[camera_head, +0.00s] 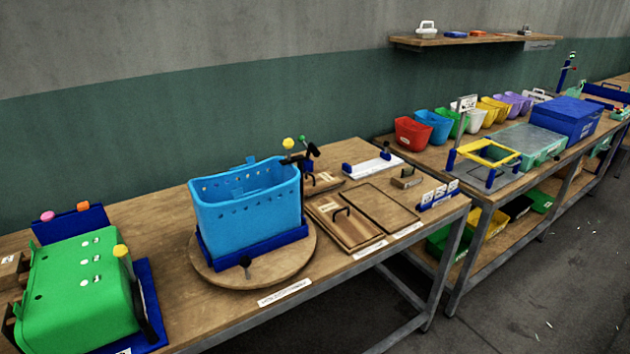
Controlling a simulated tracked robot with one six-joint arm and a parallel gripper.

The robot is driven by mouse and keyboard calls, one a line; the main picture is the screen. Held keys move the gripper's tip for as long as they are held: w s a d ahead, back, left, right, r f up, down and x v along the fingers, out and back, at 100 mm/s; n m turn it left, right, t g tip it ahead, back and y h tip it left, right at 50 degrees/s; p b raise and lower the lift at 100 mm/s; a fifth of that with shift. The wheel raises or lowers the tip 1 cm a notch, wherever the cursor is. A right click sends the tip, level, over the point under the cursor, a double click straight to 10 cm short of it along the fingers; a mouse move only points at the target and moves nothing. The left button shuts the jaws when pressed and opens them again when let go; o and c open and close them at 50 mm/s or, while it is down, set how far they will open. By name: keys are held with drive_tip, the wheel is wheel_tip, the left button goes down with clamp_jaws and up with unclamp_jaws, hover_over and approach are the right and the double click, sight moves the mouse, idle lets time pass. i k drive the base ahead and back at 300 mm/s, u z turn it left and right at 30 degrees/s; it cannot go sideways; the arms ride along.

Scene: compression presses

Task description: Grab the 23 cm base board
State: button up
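A wooden board with a dark arched handle (335,231) lies flat on the near workbench, right of the blue perforated basket. Next to it on the right is a dark-outlined wooden rectangle (380,208) without a handle; I cannot tell if it is a board or an empty outlined place. A smaller handled wooden piece (322,186) lies behind, and another small one (406,182) lies farther right. The labels are too small to read, so I cannot tell which is the 23 cm base board. My gripper is not in view.
The blue basket (247,203) stands in a blue holder on a round wooden turntable (300,262). A green press part (75,290) is at the left. A white board with blue ends (373,165) lies behind. A second bench with coloured bins (412,134) stands at right.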

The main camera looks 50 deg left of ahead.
sight(310, 179)
drive_tip(key=z, duration=0.05)
drive_tip(key=i, duration=0.85)
drive_tip(key=u, duration=3.3)
drive_tip(key=i, duration=0.25)
drive_tip(key=u, duration=0.05)
